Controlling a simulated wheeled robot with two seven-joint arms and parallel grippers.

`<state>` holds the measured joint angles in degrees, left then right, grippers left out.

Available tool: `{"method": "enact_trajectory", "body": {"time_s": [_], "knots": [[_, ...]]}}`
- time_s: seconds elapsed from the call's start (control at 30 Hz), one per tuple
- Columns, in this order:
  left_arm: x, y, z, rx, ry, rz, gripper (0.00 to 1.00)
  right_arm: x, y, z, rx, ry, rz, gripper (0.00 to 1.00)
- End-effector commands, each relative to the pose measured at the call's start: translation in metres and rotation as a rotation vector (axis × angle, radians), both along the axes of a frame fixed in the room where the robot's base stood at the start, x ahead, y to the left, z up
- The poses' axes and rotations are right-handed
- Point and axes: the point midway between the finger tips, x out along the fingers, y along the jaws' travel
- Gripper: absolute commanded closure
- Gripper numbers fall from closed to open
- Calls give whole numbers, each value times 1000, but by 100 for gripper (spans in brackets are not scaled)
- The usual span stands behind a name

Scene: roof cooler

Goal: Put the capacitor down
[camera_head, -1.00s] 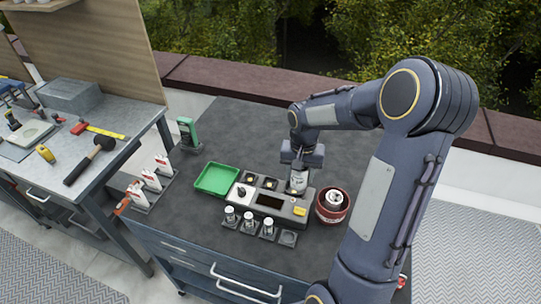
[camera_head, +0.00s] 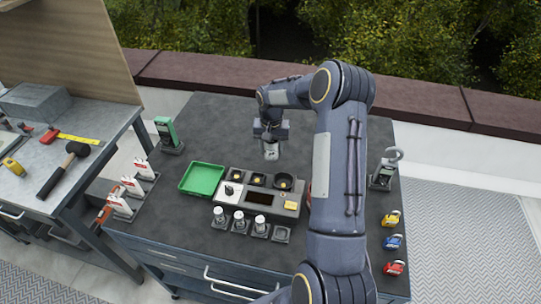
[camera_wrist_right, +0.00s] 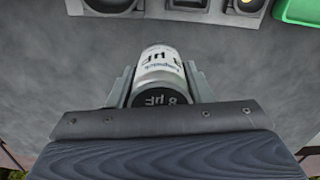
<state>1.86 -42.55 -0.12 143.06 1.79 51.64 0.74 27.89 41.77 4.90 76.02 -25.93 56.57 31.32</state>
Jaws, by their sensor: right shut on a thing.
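My right gripper (camera_head: 271,138) is shut on a silver capacitor (camera_head: 271,152) behind the tester (camera_head: 262,198), above the dark bench top. The wrist view shows the capacitor (camera_wrist_right: 160,68), with "µF" lettering, between the two fingers (camera_wrist_right: 160,85). Whether its lower end touches the bench is unclear. The tester's right round socket (camera_head: 284,183) is empty. Three other capacitors stand in small holders at the front: left (camera_head: 219,214), middle (camera_head: 240,220) and right (camera_head: 260,224). The holder at the end of that row (camera_head: 282,234) is empty. My left gripper is out of view.
A green tray (camera_head: 203,179) lies left of the tester. A green meter (camera_head: 168,134) stands at the back left, with red-and-white items (camera_head: 134,186) below it. Padlock-like items (camera_head: 392,242) and a clamp meter (camera_head: 383,172) are right of my arm. My arm mostly hides a red container.

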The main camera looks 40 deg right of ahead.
Motion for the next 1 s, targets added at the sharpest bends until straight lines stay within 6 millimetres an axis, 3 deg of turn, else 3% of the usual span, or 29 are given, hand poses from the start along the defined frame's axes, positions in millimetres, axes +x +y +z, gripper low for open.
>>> {"method": "enact_trajectory", "body": {"time_s": [0.27,0.43,0.87,0.9,1.0], "knots": [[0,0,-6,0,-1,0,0,13,-8,-19,-1,-1,-1,87],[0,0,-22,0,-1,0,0,12,-7,-45,0,0,1,87],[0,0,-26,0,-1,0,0,13,-7,-51,-1,-1,1,87],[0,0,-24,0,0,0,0,12,-7,-50,-1,-1,0,49],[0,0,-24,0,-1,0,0,12,-7,-50,-1,-1,0,36]]}}
